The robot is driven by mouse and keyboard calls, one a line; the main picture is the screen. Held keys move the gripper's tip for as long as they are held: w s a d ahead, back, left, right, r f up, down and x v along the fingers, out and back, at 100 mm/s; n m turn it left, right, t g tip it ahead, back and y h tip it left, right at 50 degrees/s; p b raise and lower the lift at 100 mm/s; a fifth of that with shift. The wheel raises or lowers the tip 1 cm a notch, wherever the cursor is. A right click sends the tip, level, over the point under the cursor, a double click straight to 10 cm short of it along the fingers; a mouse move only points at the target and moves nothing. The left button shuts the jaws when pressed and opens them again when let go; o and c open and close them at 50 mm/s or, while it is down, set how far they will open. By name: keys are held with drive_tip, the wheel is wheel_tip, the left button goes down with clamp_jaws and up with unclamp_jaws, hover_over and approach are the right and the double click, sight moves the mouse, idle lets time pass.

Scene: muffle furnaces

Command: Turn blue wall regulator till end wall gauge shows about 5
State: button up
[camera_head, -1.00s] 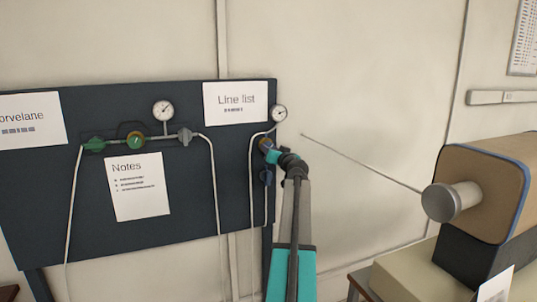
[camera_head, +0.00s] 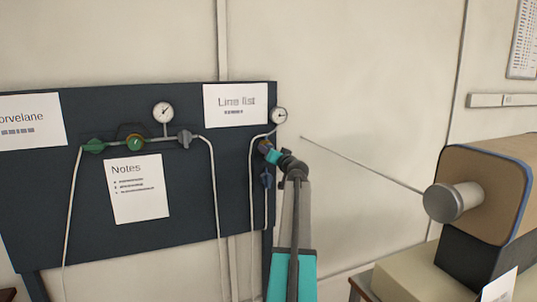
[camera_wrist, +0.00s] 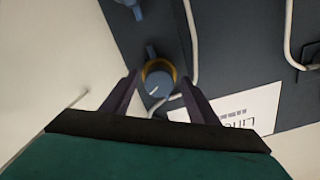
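The blue wall regulator (camera_wrist: 159,84) shows in the wrist view as a round blue knob with a yellow-brown ring and a white mark pointing lower left. My gripper (camera_wrist: 159,80) has one dark finger on each side of it, with small gaps visible between fingers and knob. In the head view my gripper (camera_head: 268,152) is at the regulator (camera_head: 264,146) near the board's right edge and partly hides it. The end wall gauge (camera_head: 279,115) is a white dial just above; its needle seems to point right, and its numbers are too small to read.
The dark board (camera_head: 60,210) also carries a green regulator (camera_head: 136,143), another gauge (camera_head: 163,112) and a grey valve (camera_head: 185,138). A blue valve handle (camera_head: 267,180) sits below my gripper.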

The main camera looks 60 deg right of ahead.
drive_tip(key=b+v, duration=0.5)
drive_tip(key=v, duration=0.9)
idle(0.4)
drive_tip(key=shift+w, duration=0.1)
